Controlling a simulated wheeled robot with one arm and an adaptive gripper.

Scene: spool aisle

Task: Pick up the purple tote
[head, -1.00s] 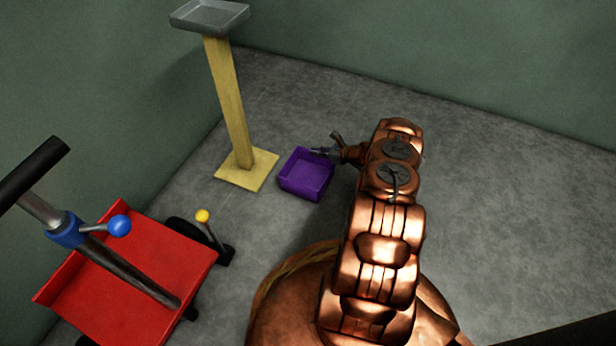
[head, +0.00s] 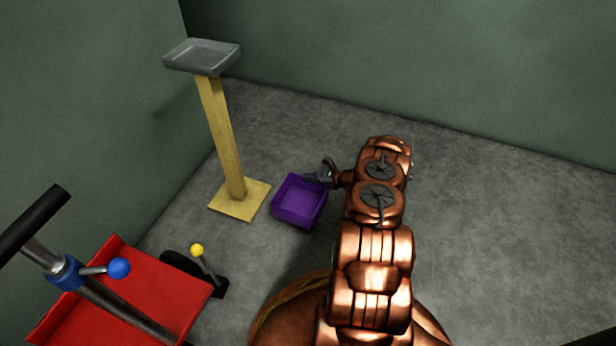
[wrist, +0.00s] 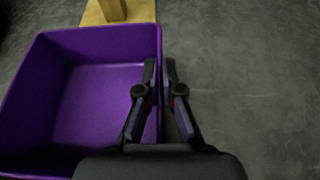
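The purple tote (head: 299,213) is an open, empty box on the floor beside the yellow post's base, left of my arm. In the wrist view the tote (wrist: 98,100) fills the left side. My gripper (head: 318,176) is at the tote's right wall. In the wrist view my gripper (wrist: 160,64) has one finger inside the tote and one outside, close together with the thin wall between them. It looks shut on that wall. The tote looks level; I see no clear gap under it.
A yellow post (head: 222,135) with a square base and a grey tray (head: 203,55) on top stands just left of the tote. A red cart (head: 125,290) with a black handle is at lower left. Green walls close the left and back. Floor to the right is clear.

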